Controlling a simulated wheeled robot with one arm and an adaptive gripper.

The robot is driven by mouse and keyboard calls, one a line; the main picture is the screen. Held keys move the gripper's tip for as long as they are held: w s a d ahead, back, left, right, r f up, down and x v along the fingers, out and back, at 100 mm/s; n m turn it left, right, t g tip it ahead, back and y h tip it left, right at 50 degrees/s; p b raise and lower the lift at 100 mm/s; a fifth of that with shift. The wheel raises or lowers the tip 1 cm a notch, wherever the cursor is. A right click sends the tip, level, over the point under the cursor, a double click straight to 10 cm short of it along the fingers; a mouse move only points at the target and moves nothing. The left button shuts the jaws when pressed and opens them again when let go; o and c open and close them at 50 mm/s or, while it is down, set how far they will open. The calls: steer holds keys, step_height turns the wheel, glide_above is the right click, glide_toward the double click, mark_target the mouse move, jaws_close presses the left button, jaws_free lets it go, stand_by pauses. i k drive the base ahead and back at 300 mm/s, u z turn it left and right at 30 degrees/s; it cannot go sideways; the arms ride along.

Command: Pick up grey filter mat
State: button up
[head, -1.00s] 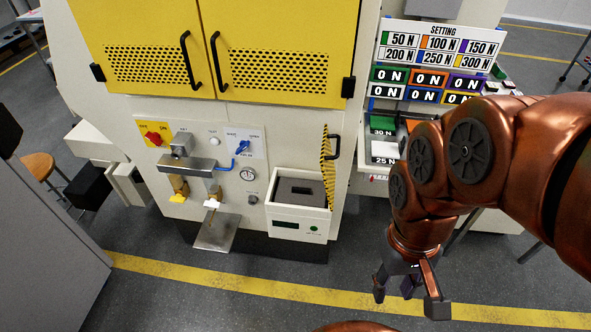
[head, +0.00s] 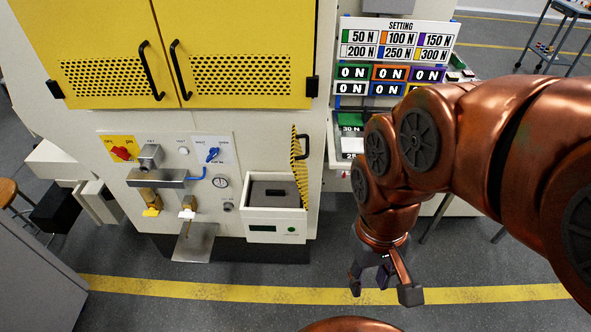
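The grey filter mat (head: 272,193) appears to be the dark grey slab with a small slot, lying in the open white drawer box (head: 275,217) on the front of the machine. My gripper (head: 382,292) hangs over the floor at the lower right, apart from the box and to its right. Its fingers are spread, with nothing seen between them. My copper arm covers part of the bench on the right.
A yellow and black striped flap (head: 300,156) stands upright at the box's right edge. A metal chute (head: 194,242) and taps (head: 187,206) stick out left of the box. A setting board (head: 396,42) stands behind my arm. The floor in front is clear.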

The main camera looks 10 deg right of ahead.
mark_target(275, 195)
steer(key=u, duration=2.5)
steer(key=k, duration=0.6)
steer(key=z, duration=0.05)
